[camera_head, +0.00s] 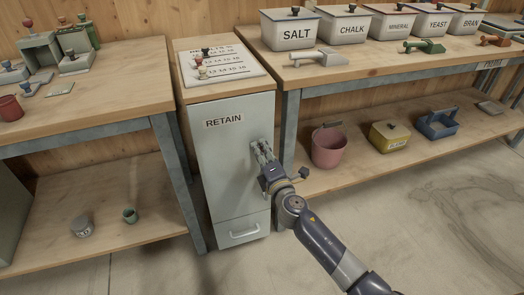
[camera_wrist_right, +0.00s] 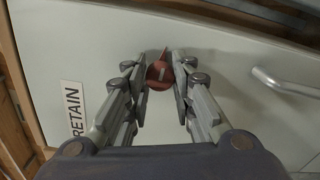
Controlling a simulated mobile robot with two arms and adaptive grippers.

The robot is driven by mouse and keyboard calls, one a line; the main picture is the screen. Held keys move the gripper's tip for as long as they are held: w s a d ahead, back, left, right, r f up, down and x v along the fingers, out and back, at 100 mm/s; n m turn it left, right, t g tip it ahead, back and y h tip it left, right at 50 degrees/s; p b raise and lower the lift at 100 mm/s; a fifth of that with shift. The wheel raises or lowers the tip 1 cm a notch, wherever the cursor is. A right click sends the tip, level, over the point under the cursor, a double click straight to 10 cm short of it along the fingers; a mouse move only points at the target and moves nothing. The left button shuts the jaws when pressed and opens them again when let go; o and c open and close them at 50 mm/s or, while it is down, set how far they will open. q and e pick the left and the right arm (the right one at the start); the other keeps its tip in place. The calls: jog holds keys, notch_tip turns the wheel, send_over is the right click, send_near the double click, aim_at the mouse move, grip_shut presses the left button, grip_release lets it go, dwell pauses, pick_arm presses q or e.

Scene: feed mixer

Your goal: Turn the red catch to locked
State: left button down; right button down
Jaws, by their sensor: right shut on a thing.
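The red catch (camera_wrist_right: 159,72) shows in the right wrist view on the pale cabinet door (camera_wrist_right: 230,40). It has a round base and a pointed end that sticks out past my fingertips. My right gripper (camera_wrist_right: 159,78) is shut on the catch, with one finger on each side. In the head view my right gripper (camera_head: 262,152) is against the front of the cabinet marked RETAIN (camera_head: 210,165), and it hides the catch there. I cannot read any lock marking beside the catch. My left gripper is not in view.
A drawer-like lower panel with a handle (camera_head: 245,231) sits below the door. A left bench (camera_head: 100,75) and a right bench (camera_head: 400,75) flank the cabinet. A pink bucket (camera_head: 328,148) stands on the right lower shelf near my arm. The floor in front is clear.

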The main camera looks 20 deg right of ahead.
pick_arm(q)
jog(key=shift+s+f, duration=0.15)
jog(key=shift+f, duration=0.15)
pick_arm(e)
jog(key=shift+n, duration=0.4)
jog(key=c, duration=1.3)
grip_release()
jog(key=shift+c, duration=0.2)
jog(key=shift+s, duration=0.1)
jog(key=s, duration=1.1)
jog(key=shift+s+d, duration=0.2)
jog(key=shift+s, duration=0.2)
jog(key=shift+f, duration=0.1)
